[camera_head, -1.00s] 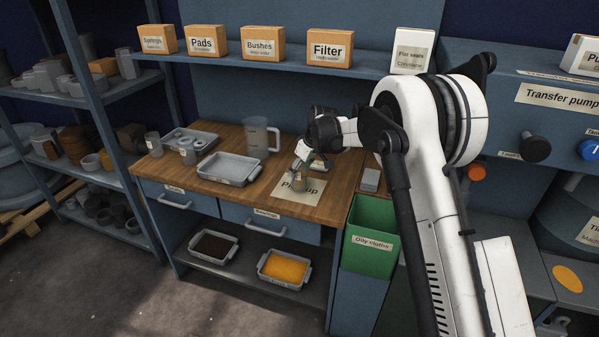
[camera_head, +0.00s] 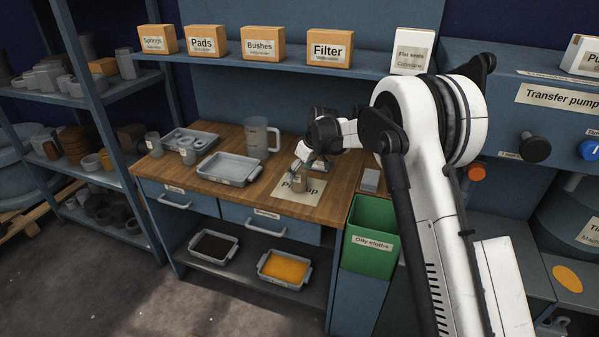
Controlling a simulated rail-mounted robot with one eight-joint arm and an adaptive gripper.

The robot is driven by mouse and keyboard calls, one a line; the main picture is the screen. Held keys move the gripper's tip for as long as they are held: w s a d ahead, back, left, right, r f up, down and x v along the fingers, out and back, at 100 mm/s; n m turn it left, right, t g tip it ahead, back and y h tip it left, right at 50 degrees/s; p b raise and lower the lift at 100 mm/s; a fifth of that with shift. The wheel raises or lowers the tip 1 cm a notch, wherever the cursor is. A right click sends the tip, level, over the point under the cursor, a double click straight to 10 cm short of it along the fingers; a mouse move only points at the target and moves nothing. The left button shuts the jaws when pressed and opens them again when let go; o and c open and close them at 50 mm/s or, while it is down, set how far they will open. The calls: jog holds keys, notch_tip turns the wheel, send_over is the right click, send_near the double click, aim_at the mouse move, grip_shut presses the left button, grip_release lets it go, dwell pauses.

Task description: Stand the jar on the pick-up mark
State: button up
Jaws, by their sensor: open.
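A small jar (camera_head: 298,183) with a brownish side stands upright on the pale pick-up mark (camera_head: 309,192), at the front right of the wooden bench. The mark's lettering is partly covered by the jar. My gripper (camera_head: 303,167) is open just above and behind the jar, close to its top. The fingers are small in this view, and I cannot tell whether one touches the jar.
A grey tray (camera_head: 229,169) lies left of the mark, with a clear jug (camera_head: 262,137) behind it. Small containers (camera_head: 188,151) stand further left. A grey block (camera_head: 370,180) and the green oily-cloths bin (camera_head: 369,237) are to the right. A shelf with boxes (camera_head: 329,49) runs above.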

jog(key=s+d+r+m, duration=0.1)
jog(key=s+d+r, duration=0.35)
jog(key=r, duration=0.25)
jog(key=s+d+r+m+t, duration=0.1)
jog(key=s+d+r, duration=0.2)
jog(key=s+r, duration=0.3)
jog(key=s+d+r+m, duration=0.1)
jog(key=s+d+r, duration=0.25)
jog(key=r, duration=0.45)
jog(key=s+d+r+m+t+h, duration=0.15)
jog(key=s+d, duration=0.35)
jog(key=s, duration=0.7)
jog(key=s+d+r+m+t+h, duration=0.1)
jog(key=s+d+r+m, duration=0.3)
jog(key=s, duration=0.7)
jog(key=s+d+f+m, duration=0.1)
jog(key=s+d+f, duration=0.1)
jog(key=s+f, duration=0.2)
jog(key=s+d+f, duration=0.2)
jog(key=s+f, duration=0.2)
jog(key=s, duration=0.5)
jog(key=shift+s+d+m+t+h, duration=0.3)
jog(key=shift+s+m+t+h, duration=0.05)
jog(key=shift+t+h, duration=0.1)
